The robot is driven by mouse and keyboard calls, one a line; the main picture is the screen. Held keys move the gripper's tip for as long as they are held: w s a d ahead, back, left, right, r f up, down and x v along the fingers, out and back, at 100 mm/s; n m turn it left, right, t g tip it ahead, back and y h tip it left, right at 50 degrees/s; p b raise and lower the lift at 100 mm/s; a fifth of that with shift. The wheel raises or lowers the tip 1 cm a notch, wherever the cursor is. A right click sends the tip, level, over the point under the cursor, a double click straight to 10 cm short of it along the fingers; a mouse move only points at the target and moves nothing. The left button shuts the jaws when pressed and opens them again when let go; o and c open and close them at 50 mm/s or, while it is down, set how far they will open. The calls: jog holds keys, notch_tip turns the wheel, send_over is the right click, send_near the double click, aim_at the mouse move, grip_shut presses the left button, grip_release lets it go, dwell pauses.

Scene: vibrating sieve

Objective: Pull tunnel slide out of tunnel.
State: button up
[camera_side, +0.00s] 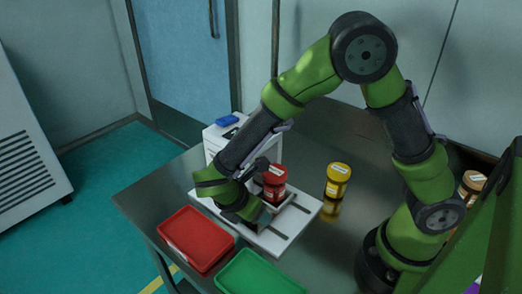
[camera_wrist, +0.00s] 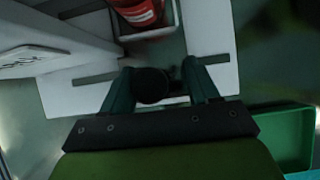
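The tunnel slide looks to be the small pale tray (camera_wrist: 176,24) under the red jar (camera_wrist: 137,10), seen at the top of the wrist view; I see only part of it. In the side view the red jar (camera_side: 274,184) stands upright beside my wrist. The tunnel seems to belong to the white machine (camera_side: 214,143); its opening is hidden by my arm. My gripper (camera_wrist: 159,68) points down over the white base, fingers apart. A dark round knob (camera_wrist: 152,86) shows between the fingers, with a gap on the right finger's side. I cannot tell what the knob is fixed to.
The slotted white base plate (camera_side: 300,214) lies on the metal table. A red tray (camera_side: 196,238) and a green tray (camera_side: 255,275) are at the front. A yellow-lidded jar (camera_side: 338,180) stands to the right. A blue item (camera_side: 227,121) lies on the machine.

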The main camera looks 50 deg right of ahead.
jog(key=shift+s, duration=2.35)
jog(key=o, duration=0.8)
jog(key=shift+c, duration=0.2)
jog(key=v, duration=0.9)
